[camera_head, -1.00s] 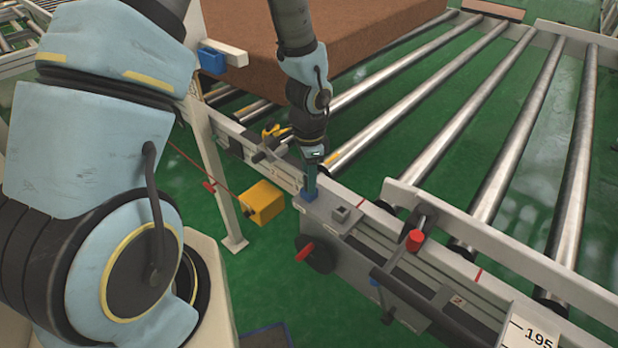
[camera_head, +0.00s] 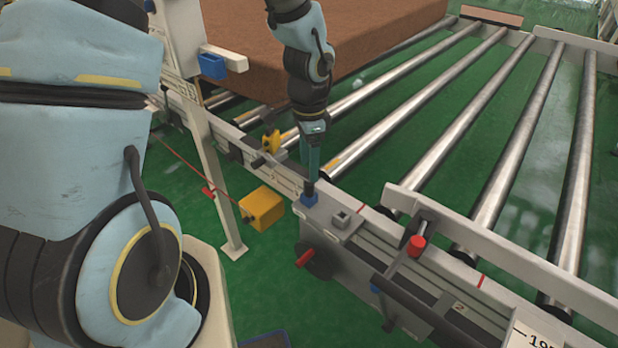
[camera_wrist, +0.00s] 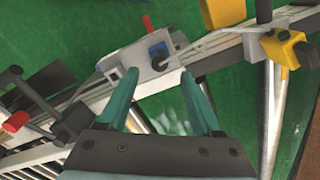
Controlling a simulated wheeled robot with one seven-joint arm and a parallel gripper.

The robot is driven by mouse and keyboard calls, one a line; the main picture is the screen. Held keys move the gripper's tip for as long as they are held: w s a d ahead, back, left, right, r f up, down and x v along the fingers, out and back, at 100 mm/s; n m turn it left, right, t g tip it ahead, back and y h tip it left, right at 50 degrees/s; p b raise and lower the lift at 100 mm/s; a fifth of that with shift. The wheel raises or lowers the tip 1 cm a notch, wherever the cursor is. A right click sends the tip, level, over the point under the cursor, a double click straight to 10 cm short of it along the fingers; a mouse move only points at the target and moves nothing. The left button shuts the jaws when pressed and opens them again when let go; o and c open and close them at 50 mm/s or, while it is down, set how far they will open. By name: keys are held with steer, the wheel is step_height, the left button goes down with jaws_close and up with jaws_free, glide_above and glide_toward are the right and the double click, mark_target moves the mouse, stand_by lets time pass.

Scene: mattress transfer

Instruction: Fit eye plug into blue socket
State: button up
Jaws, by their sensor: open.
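My gripper (camera_head: 312,176) points down above the blue socket (camera_head: 310,199), its teal fingers apart and empty. In the wrist view my gripper (camera_wrist: 160,75) has one finger on each side of the socket's grey block. A small dark piece, apparently the eye plug (camera_head: 310,187), stands upright in the blue socket just below the fingertips. In the wrist view the dark plug (camera_wrist: 158,60) sits at the blue socket (camera_wrist: 157,47), and its eye is too small to make out. How deep it sits cannot be told.
A grey square socket (camera_head: 342,217) is beside the blue one. A red-tipped lever (camera_head: 415,245) and a red-handled knob (camera_head: 305,258) are nearby. Metal rollers (camera_head: 400,118) and a brown mattress (camera_head: 370,30) lie behind.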

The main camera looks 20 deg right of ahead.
mark_target(309, 182)
steer(key=shift+r, duration=2)
